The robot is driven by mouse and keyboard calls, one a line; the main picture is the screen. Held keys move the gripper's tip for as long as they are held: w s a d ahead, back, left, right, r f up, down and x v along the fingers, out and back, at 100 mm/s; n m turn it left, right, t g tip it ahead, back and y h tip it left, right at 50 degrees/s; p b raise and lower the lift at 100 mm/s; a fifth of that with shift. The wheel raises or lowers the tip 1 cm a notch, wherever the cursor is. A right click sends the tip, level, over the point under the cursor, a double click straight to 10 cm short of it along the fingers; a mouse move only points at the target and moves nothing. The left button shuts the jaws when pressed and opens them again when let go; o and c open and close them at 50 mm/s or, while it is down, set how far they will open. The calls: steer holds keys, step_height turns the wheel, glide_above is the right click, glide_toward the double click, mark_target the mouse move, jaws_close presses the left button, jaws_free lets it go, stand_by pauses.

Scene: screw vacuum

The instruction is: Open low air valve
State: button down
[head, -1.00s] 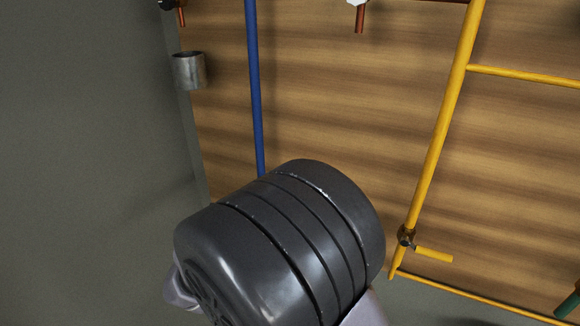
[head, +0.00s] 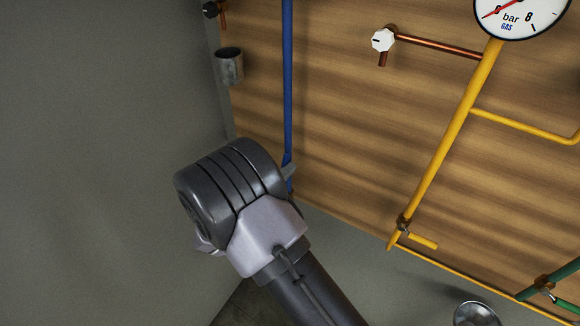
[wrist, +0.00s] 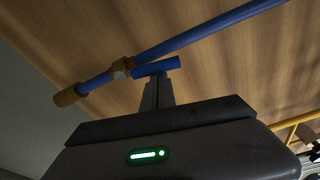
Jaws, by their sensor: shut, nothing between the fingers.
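The low air valve (wrist: 122,68) is a brass fitting near the lower end of the blue pipe (wrist: 205,34) in the wrist view. Its short blue handle (wrist: 156,67) points right, at a slight angle to the pipe. My gripper (wrist: 158,80) is shut and holds nothing. Its fingertips are at the underside of the handle in this view; I cannot tell whether they touch it. In the head view the blue pipe (head: 287,80) runs down the wooden wall, and my wrist and arm hide most of the gripper.
A yellow gas pipe (head: 445,145) with a yellow-handled valve (head: 404,224) stands to the right. A pressure gauge (head: 515,15), a white knob (head: 383,40) and a green pipe (head: 530,293) are also there. A metal cup (head: 229,66) hangs by the grey wall at left.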

steer(key=shift+w+a+r+p, duration=0.15)
steer(key=shift+a+p, duration=0.15)
steer(key=shift+p, duration=0.05)
steer(key=shift+w+a+r, duration=0.1)
steer(key=shift+a, duration=0.05)
stand_by(0.4)
